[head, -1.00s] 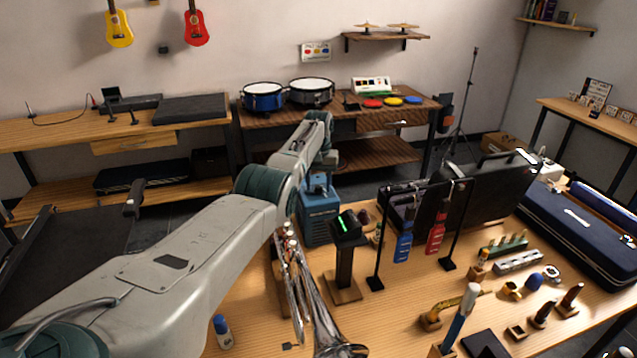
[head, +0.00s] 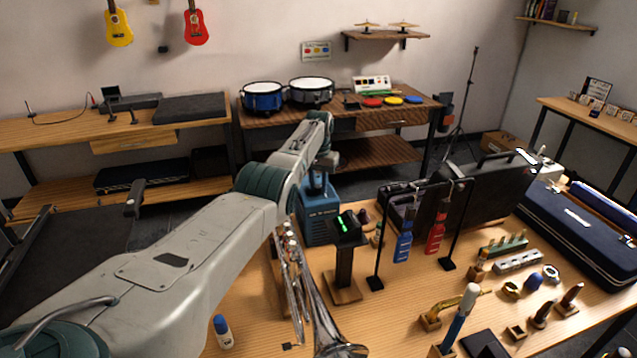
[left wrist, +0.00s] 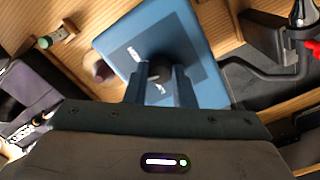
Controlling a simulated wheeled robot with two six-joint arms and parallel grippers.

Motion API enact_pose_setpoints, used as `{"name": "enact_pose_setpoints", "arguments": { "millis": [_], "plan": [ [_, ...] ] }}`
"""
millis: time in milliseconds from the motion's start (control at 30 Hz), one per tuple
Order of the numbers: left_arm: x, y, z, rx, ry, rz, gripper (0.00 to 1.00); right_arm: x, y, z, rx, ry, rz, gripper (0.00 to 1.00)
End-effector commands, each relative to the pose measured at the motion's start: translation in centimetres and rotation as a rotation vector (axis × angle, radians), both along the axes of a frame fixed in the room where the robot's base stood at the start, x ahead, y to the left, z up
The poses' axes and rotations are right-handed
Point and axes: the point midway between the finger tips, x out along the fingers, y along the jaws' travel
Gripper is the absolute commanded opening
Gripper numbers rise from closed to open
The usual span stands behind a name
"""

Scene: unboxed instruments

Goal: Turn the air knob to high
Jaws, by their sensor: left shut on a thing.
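A blue box-shaped unit (head: 318,222) stands at the back of the near table, behind the trumpet; it also shows in the left wrist view (left wrist: 200,48) with a dark panel and white lettering too small to read. A dark round air knob (left wrist: 158,70) sits on that panel. My left gripper (left wrist: 160,78) has its two fingers on either side of the knob and is shut on it. The knob's pointer and setting are hidden or too small to tell. In the head view the knob is hidden by my left arm. My right gripper is not in view.
A rack holds blue (head: 403,247) and red (head: 436,238) tools.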

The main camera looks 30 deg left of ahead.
Motion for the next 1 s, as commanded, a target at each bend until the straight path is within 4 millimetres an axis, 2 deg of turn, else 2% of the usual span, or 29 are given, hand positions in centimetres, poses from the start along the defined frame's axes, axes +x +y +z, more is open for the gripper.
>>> {"name": "enact_pose_setpoints", "arguments": {
  "millis": [600,1000],
  "plan": [
    [0.08,0.04,0.2,0.001,-0.004,-0.559,0.0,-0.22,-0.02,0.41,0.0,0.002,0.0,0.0],
    [0.11,0.06,0.24,0.002,-0.005,-0.771,0.0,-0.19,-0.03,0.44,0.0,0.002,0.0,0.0]
  ]
}}
